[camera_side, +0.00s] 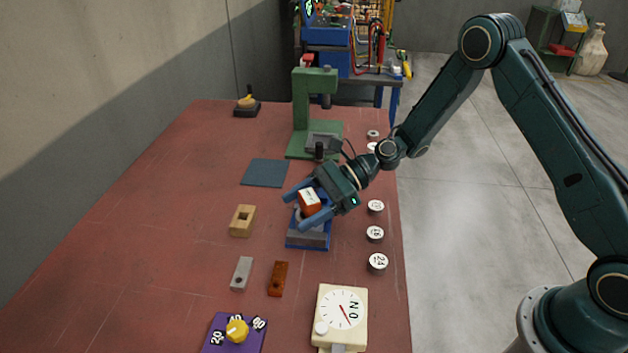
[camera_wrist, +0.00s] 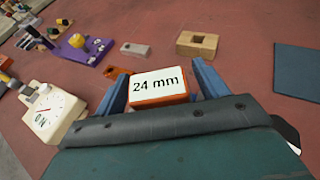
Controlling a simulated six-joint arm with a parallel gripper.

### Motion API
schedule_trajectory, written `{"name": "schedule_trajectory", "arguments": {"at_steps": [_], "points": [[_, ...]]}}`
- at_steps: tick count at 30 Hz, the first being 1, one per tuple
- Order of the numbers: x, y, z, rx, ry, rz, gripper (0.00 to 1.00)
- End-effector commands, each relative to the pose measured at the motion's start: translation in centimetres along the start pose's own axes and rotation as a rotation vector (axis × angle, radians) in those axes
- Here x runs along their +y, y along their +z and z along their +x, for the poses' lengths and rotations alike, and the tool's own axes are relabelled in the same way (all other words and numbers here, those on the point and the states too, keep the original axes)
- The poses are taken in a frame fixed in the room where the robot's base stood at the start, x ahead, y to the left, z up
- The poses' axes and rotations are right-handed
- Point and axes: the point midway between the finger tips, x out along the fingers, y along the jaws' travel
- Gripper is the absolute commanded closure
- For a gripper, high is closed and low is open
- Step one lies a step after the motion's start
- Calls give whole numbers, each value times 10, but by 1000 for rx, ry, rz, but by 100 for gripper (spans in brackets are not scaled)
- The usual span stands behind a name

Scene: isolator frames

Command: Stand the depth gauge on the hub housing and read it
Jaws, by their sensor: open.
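The depth gauge (camera_side: 309,202) is orange with a white display. In the wrist view the gauge (camera_wrist: 160,99) reads "24 mm" on its display face. In the side view it appears to stand on the hub housing, a grey ring-like part over a blue base (camera_side: 308,241); the contact between them is hidden. My gripper (camera_side: 306,208) is open, with its blue fingers spread on both sides of the gauge. In the wrist view the fingers (camera_wrist: 160,90) stand apart from the gauge's sides. The housing is hidden there.
A dial box (camera_side: 341,308), a purple dial plate (camera_side: 222,335), grey and brown bars (camera_side: 242,273) and a wooden block (camera_side: 242,220) lie nearby. Several round weights (camera_side: 375,233) line the right edge. A green press (camera_side: 301,105) stands behind. The table's left is clear.

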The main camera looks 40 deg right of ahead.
Motion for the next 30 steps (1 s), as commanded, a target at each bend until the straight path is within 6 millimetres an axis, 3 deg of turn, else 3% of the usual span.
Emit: {"name": "schedule_trajectory", "arguments": {"at_steps": [8,24,30], "points": [[-1,0,-25,0,-4,0,28],[0,0,-110,0,-4,0,28],[0,0,-129,-1,-2,-1,28]]}}
